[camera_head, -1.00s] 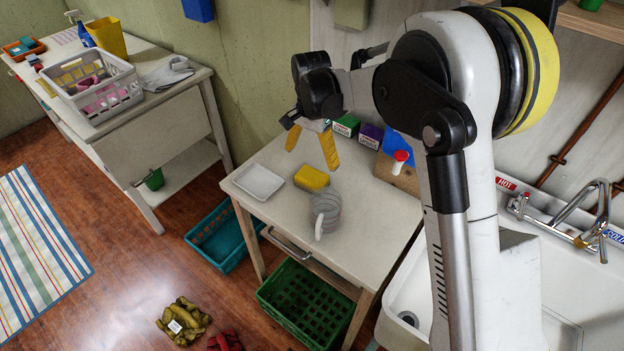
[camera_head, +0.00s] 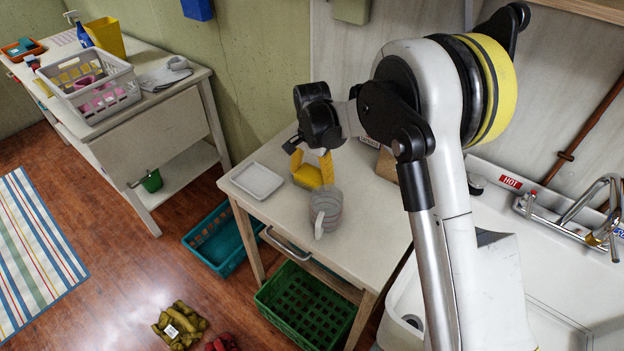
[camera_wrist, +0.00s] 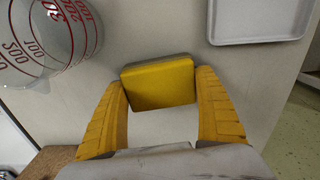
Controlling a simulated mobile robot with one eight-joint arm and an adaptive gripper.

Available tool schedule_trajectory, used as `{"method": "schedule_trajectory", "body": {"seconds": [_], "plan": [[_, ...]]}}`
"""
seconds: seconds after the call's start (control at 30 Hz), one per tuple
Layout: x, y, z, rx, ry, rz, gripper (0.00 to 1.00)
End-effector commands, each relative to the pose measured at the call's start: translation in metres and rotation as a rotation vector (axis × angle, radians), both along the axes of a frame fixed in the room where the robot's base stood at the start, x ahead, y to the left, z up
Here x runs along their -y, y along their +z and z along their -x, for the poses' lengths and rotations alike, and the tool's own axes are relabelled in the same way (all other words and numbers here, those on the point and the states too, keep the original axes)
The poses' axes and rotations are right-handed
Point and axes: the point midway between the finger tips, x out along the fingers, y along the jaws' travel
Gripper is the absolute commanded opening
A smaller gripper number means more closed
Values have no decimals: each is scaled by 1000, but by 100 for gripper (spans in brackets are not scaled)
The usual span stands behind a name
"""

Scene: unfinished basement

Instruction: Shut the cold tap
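The chrome tap (camera_head: 598,212) stands at the back of the white sink at the right edge of the head view. A red HOT label (camera_head: 510,182) is beside its left handle. The cold side is cut off or hidden at the frame edge, so I cannot tell its handle's position. I cannot make out running water. My gripper (camera_head: 312,165) is far left of the tap, low over the side table. In the wrist view my gripper (camera_wrist: 160,88) has its yellow fingers apart, with a yellow sponge-like block (camera_wrist: 158,84) between and just beyond the tips. Contact is unclear.
On the side table (camera_head: 355,235) are a grey measuring jug (camera_head: 325,212) and a white tray (camera_head: 257,180). A teal basket (camera_head: 225,235) and green crate (camera_head: 305,305) are below. My arm crosses in front of the sink (camera_head: 560,305).

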Motion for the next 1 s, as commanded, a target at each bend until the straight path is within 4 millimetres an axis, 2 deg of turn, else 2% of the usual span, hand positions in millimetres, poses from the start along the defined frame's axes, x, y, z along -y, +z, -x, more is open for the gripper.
{"method": "schedule_trajectory", "body": {"seconds": [0.07, 0.1, 0.43, 0.57, 0.7, 1.0], "plan": [[0, 0, 0, 0, 0, 0, 53], [0, 0, 0, 0, 0, 0, 48], [0, 6, 0, 0, 0, 0, 48], [0, 21, 0, 0, 0, 0, 48], [0, 47, 0, 0, 0, 0, 48], [72, 87, 9, 0, -5, 0, 48]]}}
